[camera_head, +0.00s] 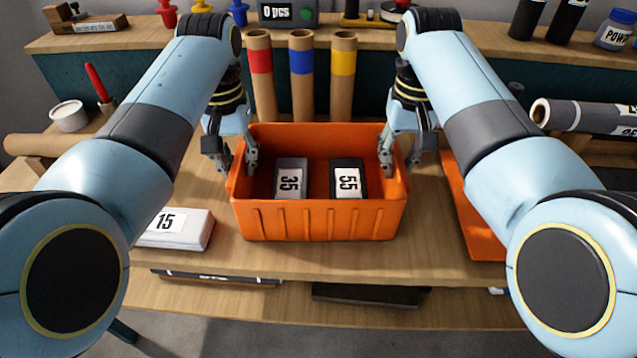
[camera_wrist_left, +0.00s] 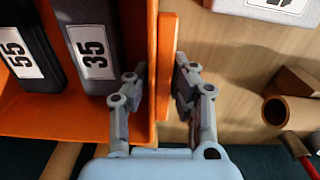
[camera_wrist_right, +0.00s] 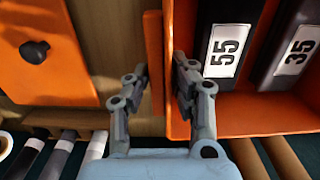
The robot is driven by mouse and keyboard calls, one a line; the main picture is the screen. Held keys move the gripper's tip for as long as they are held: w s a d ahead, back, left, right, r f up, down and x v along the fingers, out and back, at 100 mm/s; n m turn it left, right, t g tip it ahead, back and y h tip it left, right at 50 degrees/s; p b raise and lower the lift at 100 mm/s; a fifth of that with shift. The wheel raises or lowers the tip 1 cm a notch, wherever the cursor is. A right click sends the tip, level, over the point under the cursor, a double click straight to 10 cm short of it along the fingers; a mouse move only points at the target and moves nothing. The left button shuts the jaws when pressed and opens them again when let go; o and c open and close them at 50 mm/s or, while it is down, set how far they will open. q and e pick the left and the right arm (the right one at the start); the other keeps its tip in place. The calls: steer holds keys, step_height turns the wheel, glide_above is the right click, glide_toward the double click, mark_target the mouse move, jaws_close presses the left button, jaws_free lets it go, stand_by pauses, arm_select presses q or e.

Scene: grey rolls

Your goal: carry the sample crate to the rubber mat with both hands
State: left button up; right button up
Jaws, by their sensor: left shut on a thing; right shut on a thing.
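The orange sample crate (camera_head: 318,222) is upright at the middle of the workbench, with two dark blocks inside, labelled 35 (camera_head: 291,178) and 55 (camera_head: 347,178). I cannot tell whether its bottom touches the bench. My left gripper (camera_head: 235,163) is shut on the crate's left wall; in the left wrist view its fingers (camera_wrist_left: 160,88) are on both sides of that wall. My right gripper (camera_head: 399,158) is shut on the right wall, which also stands between its fingers in the right wrist view (camera_wrist_right: 161,82). I cannot make out a rubber mat in any view.
A white block labelled 15 (camera_head: 178,228) lies left of the crate. A flat orange piece (camera_head: 473,215) with a dark knob (camera_wrist_right: 35,51) lies to its right. Cardboard tubes with red (camera_head: 260,80), blue (camera_head: 301,82) and yellow (camera_head: 342,82) bands stand close behind. The bench's front edge is near.

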arm_select(q)
jaws_close()
arm_select(e)
jaws_close()
arm_select(q)
steer(key=shift+r, duration=0.1)
arm_select(e)
steer(key=shift+r, duration=0.1)
